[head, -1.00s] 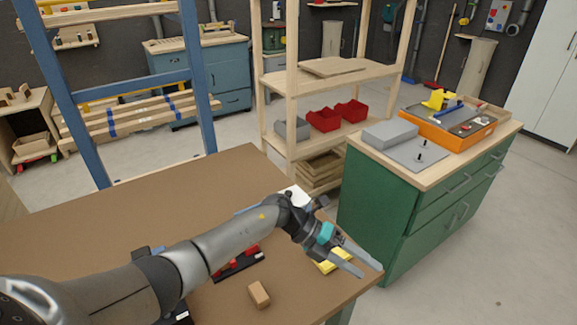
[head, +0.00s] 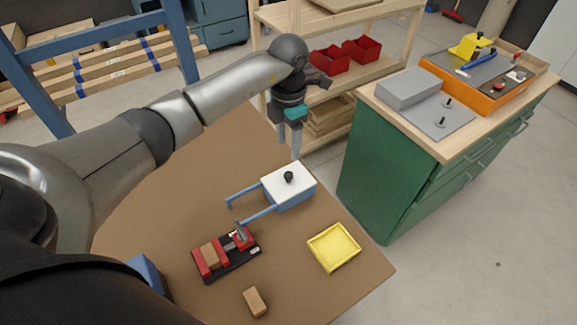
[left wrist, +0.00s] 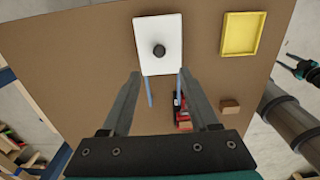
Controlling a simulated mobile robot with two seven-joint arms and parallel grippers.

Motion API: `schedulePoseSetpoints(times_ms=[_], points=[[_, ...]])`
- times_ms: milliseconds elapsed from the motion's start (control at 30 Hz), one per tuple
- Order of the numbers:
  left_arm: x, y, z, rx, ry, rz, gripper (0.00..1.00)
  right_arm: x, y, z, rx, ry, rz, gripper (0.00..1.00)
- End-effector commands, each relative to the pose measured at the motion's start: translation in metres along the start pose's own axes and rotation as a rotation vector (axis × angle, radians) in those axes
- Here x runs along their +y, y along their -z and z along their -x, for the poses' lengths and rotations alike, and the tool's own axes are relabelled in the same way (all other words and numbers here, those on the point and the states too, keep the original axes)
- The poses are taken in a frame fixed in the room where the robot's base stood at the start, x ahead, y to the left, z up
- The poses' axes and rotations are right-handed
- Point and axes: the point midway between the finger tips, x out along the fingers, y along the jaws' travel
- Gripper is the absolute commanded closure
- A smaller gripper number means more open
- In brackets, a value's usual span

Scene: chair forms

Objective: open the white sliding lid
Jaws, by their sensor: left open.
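The white sliding lid (head: 297,180) with a black knob (head: 288,177) covers a blue box (head: 294,200) on the brown table. Two blue rails (head: 258,216) stick out from the box toward the left. My left gripper (head: 289,150) is open and empty, pointing down above and behind the lid, apart from it. In the left wrist view the lid (left wrist: 158,32) and its knob (left wrist: 158,51) lie beyond my open fingers (left wrist: 160,74). My right gripper (left wrist: 293,67) shows at the right edge of the left wrist view, too small to read.
A yellow tray (head: 334,248) stands right of the box. A red and black vise (head: 227,252) holding a wooden block stands in front, with a loose wooden block (head: 255,302) nearby. A green cabinet (head: 395,180) stands beyond the table's right edge.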

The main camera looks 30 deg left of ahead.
Motion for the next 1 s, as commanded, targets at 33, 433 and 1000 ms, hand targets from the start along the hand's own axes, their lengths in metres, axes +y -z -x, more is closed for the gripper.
schedulePoseSetpoints(times_ms=[33, 433, 1000], points=[[-0.002, 0.0, -0.013, 0.002, 0.005, 0.0, 0.39, 0.001, 0.0, -0.001, 0.0, -0.001, 0.0, 0.5], [-0.001, -0.001, -0.088, -0.002, 0.004, 0.0, 0.39, 0.002, 0.009, -0.007, 0.015, -0.003, 0.0, 0.5], [-0.001, -0.001, -0.102, -0.002, 0.002, -0.001, 0.48, 0.002, 0.01, -0.008, 0.018, -0.002, 0.001, 0.5]])
